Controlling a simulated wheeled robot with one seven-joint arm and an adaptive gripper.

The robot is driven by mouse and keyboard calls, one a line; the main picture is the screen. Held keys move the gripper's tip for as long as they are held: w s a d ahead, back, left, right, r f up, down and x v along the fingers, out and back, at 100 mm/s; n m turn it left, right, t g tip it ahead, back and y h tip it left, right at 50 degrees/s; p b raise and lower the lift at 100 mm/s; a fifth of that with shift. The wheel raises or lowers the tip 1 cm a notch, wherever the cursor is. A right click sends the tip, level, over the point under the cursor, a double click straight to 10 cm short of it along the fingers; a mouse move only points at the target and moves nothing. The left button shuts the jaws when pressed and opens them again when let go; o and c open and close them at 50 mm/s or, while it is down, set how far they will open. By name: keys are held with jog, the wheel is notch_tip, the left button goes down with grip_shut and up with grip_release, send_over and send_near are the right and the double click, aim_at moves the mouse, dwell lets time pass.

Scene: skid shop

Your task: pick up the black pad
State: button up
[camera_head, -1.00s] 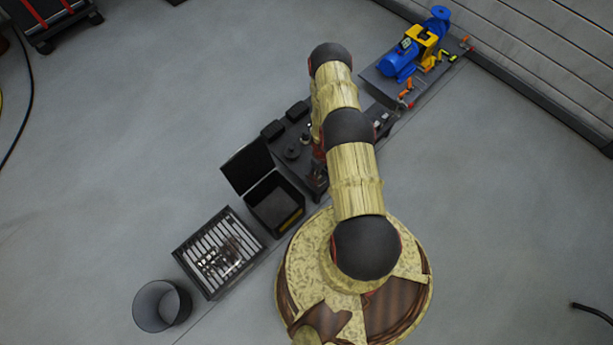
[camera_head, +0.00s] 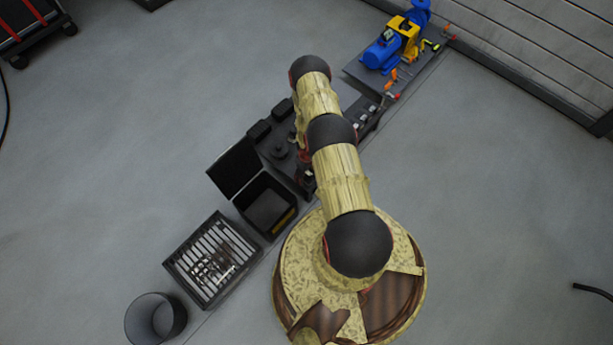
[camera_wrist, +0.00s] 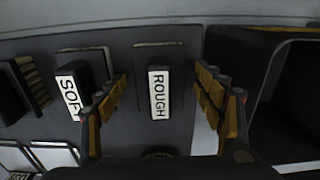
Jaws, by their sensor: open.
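Several dark blocks stand on a dark panel in the wrist view. One black block carries a white label reading ROUGH (camera_wrist: 159,92); another to its left has a partly hidden label reading SOF (camera_wrist: 71,92). I cannot tell for sure which is the black pad. My gripper (camera_wrist: 162,84) is open and empty, its left finger between the two labels and its right finger to the right of ROUGH. In the head view two black blocks (camera_head: 259,130) (camera_head: 284,108) lie on the dark bench board (camera_head: 262,148). My arm hides my gripper and part of the board there.
Left of my base stand an open black box (camera_head: 265,203), a slatted tray (camera_head: 212,258) and a round bin (camera_head: 156,320). A blue and yellow pump (camera_head: 397,45) sits on a plate at upper right. The grey floor around is mostly clear.

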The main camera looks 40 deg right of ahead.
aim_at(308, 174)
jog(key=c, duration=0.3)
jog(key=c, duration=1.1)
jog(key=shift+o, duration=0.2)
jog(key=shift+r, duration=0.2)
notch_tip(308, 174, up, 3)
jog(key=shift+r+p, duration=0.15)
jog(key=shift+p, duration=0.75)
jog(key=shift+s+a+r+p, duration=0.2)
jog(key=shift+s+r+p, duration=0.35)
jog(key=shift+r+p, duration=0.35)
jog(key=s+a+r+p, duration=0.5)
jog(key=s+r, duration=0.2)
jog(key=s, duration=0.4)
jog(key=shift+s+a+r, duration=0.25)
jog(key=shift+r, duration=0.1)
